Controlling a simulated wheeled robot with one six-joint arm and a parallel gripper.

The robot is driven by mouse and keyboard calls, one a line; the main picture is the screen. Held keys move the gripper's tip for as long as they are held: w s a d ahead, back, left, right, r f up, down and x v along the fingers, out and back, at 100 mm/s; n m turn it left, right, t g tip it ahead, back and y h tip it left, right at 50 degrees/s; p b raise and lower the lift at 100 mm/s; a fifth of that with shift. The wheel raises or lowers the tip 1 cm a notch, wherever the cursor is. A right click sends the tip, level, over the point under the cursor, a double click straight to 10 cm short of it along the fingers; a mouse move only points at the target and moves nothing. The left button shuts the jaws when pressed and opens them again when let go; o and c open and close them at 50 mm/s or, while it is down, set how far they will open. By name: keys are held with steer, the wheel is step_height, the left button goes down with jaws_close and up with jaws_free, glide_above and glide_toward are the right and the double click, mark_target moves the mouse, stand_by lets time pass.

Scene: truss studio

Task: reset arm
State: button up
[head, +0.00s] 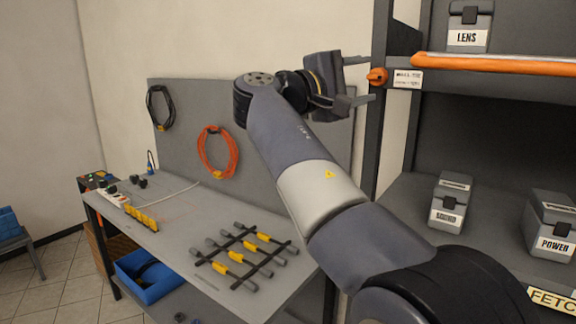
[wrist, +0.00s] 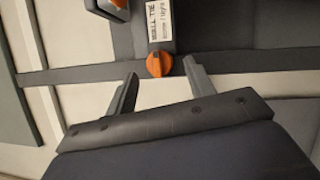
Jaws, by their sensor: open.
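My gripper (head: 362,80) is raised at the upper middle of the head view, in front of the shelf's dark upright post. Its two fingers are apart with nothing between them, and they point right. In the wrist view my gripper (wrist: 160,85) also shows both fingers spread and empty. An orange knob (head: 377,76) on the post lies just beyond the fingertips in the head view. The knob (wrist: 159,64) appears past the gap between the fingers in the wrist view, beside a white label (wrist: 160,22). I cannot tell whether a finger touches the post.
A dark shelf unit (head: 398,40) on the right holds grey cases, including one marked LENS (head: 469,25) and one marked POWER (head: 551,225). A workbench (head: 190,250) at left carries a rack of yellow-banded tools (head: 240,255). An orange cable (head: 217,152) hangs on the panel.

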steer(key=shift+x, duration=0.9)
